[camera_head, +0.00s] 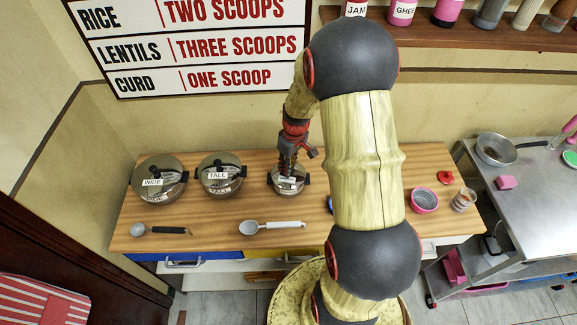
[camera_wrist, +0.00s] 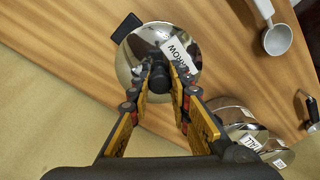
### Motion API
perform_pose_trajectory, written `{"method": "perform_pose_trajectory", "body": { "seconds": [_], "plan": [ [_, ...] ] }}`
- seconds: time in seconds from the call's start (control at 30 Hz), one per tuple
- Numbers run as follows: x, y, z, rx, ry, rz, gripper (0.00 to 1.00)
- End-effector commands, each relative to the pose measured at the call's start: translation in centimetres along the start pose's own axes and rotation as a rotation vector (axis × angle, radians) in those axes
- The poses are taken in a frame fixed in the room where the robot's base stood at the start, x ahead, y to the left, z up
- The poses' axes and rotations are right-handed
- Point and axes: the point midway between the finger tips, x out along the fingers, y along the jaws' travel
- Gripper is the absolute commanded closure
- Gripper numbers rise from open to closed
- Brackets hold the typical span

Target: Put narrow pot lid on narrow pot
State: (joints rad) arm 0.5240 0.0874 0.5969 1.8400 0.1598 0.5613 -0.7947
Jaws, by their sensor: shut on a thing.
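The narrow pot (camera_head: 291,192) is a small steel pot with black side handles, standing on the wooden counter right of the other two pots. The narrow pot lid (camera_wrist: 182,32) is shiny steel with a black knob and a white "NARROW" label. My gripper (camera_wrist: 161,80) is shut on the lid's knob. In the head view my gripper (camera_head: 288,170) points down directly over the narrow pot. The lid is at the pot's top, and one black pot handle (camera_wrist: 126,28) sticks out beside it. I cannot tell whether the lid touches the rim.
A wide pot (camera_head: 158,180) and a tall pot (camera_head: 221,176), both lidded, stand to the left. A black-handled ladle (camera_head: 158,229) and a white-handled scoop (camera_head: 270,226) lie in front. My arm hides part of the counter; a pink bowl (camera_head: 424,200) stands right of it.

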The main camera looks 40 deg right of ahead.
Motion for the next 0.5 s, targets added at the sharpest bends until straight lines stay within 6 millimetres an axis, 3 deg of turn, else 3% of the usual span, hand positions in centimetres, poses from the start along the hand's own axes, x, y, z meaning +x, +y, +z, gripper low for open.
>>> {"method": "perform_pose_trajectory", "body": {
  "seconds": [0.5],
  "plan": [
    [0.95,0.03,0.08,0.000,0.000,0.000,1.00]
  ]
}}
